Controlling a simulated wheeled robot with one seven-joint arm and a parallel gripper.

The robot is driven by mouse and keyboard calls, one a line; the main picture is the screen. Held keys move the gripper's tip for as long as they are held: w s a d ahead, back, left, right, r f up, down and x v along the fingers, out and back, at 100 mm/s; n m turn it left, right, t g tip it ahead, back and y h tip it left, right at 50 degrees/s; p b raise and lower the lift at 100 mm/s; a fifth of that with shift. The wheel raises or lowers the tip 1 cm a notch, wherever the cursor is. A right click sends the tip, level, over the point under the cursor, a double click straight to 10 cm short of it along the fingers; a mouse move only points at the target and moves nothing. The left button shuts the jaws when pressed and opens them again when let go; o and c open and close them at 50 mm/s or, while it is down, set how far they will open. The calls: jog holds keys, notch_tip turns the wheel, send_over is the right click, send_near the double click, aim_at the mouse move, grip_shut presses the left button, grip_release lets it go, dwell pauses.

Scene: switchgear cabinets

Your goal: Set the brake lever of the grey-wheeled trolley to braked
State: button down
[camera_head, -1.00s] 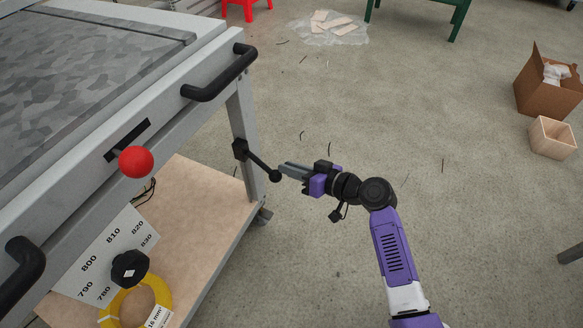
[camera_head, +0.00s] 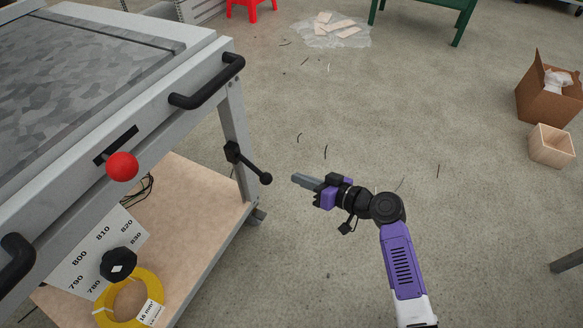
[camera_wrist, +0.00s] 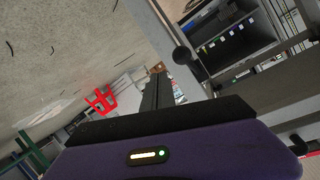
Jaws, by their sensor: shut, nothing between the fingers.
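The trolley (camera_head: 216,72) stands at the left, with a grey metal top and a wooden lower shelf. A black lever (camera_head: 250,165) with a ball knob (camera_head: 266,178) is mounted on its near right leg and slants down to the right. I take it as the brake lever; no marking on it is readable. My gripper (camera_head: 294,178) is shut and empty, just right of the knob with a small gap. In the wrist view, the shut fingers (camera_wrist: 157,92) point up beside the dark round knob (camera_wrist: 182,55). The trolley's wheel (camera_head: 258,215) is small and partly hidden.
A red ball knob (camera_head: 122,166) sits at a slot in the trolley's side. Black handles (camera_head: 208,88) stick out from the trolley. A black knob (camera_head: 118,264) and a yellow coil (camera_head: 155,282) are lower left. A cardboard box (camera_head: 545,95) and wooden box (camera_head: 551,146) stand far right. Floor between is open.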

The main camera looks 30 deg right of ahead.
jog(key=shift+s+d+f, duration=0.35)
jog(key=shift+s+f, duration=0.2)
jog(key=shift+s, duration=0.15)
jog(key=shift+s+d+f, duration=0.3)
jog(key=shift+s+f, duration=0.2)
jog(key=shift+s, duration=0.15)
